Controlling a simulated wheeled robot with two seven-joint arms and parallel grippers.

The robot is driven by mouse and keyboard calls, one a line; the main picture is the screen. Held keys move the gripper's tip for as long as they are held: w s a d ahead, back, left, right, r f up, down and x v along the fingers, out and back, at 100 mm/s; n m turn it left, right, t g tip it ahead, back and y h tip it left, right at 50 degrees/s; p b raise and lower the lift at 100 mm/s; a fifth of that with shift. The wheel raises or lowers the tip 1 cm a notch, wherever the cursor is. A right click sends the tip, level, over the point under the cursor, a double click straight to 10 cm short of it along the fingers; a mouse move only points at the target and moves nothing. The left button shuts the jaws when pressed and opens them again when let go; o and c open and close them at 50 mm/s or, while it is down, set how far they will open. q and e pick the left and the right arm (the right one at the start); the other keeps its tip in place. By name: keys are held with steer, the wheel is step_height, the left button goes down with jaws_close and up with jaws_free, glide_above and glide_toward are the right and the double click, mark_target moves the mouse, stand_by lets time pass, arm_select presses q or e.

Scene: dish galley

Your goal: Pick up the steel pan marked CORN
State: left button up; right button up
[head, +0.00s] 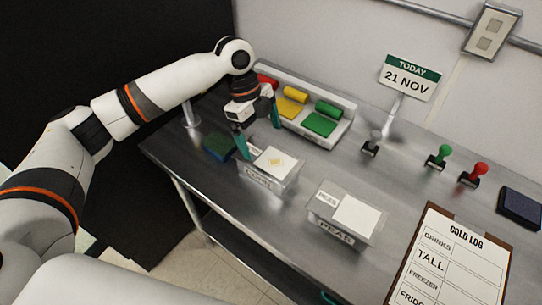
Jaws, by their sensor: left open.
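The steel pan marked CORN (266,187) stands on the steel counter near its front edge, with a white card bearing a yellow mark on top. My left gripper (261,141) is open and empty, pointing down above the far left side of this pan. One teal finger is close to the pan's left back corner and the other is behind the pan. I cannot tell whether a finger touches it. A small teal piece at the bottom edge may be a fingertip of my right gripper (328,298); the rest is out of view.
A similar pan marked PEAS (336,232) stands just right. Behind are a tray with yellow and green pads (343,127), a date sign (411,77), and several stamps (438,157). A COLD LOG clipboard (452,262) lies at right.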

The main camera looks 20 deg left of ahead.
mark_target(268, 158)
arm_select(q)
steer(key=x, duration=0.4)
steer(key=shift+s+r+p, duration=0.1)
steer(key=shift+s+p, duration=0.25)
steer(key=shift+p, duration=0.05)
steer(key=shift+w+d+f, duration=0.1)
steer(key=shift+w+f, duration=0.05)
steer(key=shift+f, duration=0.2)
steer(key=p+x, duration=0.1)
steer(key=x, duration=0.1)
steer(key=shift+f+p, duration=0.3)
steer(key=shift+f, duration=0.15)
steer(key=shift+x, duration=1)
steer(key=shift+d+f, duration=0.1)
steer(key=shift+f, duration=0.1)
steer(key=c, duration=1.1)
steer(key=shift+r, duration=0.1)
steer(key=shift+c, duration=0.8)
arm_select(e)
steer(key=s+r, duration=0.2)
steer(key=shift+s+d+r, duration=0.2)
steer(key=shift+s+r, duration=0.05)
steer(key=shift+r, duration=0.15)
